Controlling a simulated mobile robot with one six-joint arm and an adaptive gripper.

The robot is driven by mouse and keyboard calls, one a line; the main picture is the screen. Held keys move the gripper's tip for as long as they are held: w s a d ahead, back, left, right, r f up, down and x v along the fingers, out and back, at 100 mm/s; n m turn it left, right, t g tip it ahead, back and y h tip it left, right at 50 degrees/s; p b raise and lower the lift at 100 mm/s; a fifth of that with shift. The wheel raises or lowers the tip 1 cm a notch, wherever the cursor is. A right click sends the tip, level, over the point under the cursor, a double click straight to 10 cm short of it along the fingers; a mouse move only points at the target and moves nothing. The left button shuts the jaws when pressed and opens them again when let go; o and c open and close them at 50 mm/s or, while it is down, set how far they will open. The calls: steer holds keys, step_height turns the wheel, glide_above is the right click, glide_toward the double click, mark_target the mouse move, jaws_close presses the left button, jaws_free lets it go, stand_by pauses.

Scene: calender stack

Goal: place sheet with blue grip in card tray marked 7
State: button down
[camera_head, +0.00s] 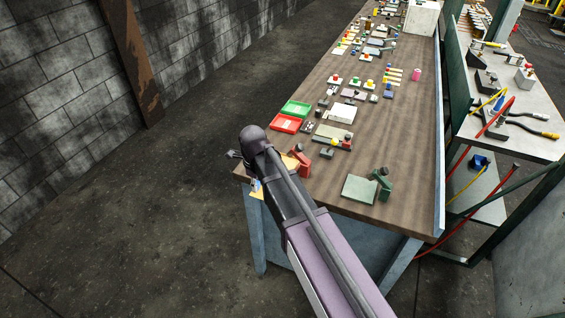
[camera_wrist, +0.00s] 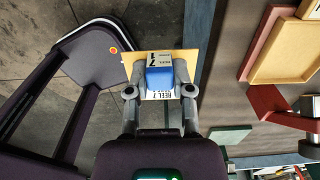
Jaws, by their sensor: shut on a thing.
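My gripper (camera_wrist: 160,85) is shut on the blue grip (camera_wrist: 159,77) of a tan-edged sheet (camera_wrist: 188,58) with a printed white label. The label seems to read "REEL 7". In the head view the sheet (camera_head: 257,190) shows small beside the table's near left corner, partly behind my arm. A tan tray with a red rim and red stand (camera_wrist: 262,40) is right of the gripper in the wrist view, apart from the sheet. In the head view its red stand (camera_head: 303,163) is at the table's near end. I see no 7 on any tray.
A green flat tray (camera_head: 359,189) with a dark green post stands right of the red stand. Red (camera_head: 286,123) and green (camera_head: 296,108) trays and many small parts cover the wooden table (camera_head: 330,190) farther back. A side bench (camera_head: 510,135) holds tools.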

steer(key=w+d, duration=0.2)
steer(key=w, duration=0.3)
steer(key=w+d, duration=0.1)
steer(key=w, duration=0.4)
steer(key=w+d, duration=0.2)
steer(key=w, duration=0.3)
steer(key=shift+w+d, duration=0.1)
steer(key=shift+d, duration=0.2)
steer(key=shift+w+d, duration=0.1)
steer(key=shift+w, duration=0.35)
steer(key=shift+w+d+f+b, duration=0.15)
steer(key=shift+w+f+b, duration=0.1)
steer(key=shift+f+b, duration=1.5)
steer(key=shift+b, duration=0.05)
steer(key=shift+f, duration=0.2)
steer(key=c, duration=0.5)
jaws_free()
steer(key=shift+r, duration=0.2)
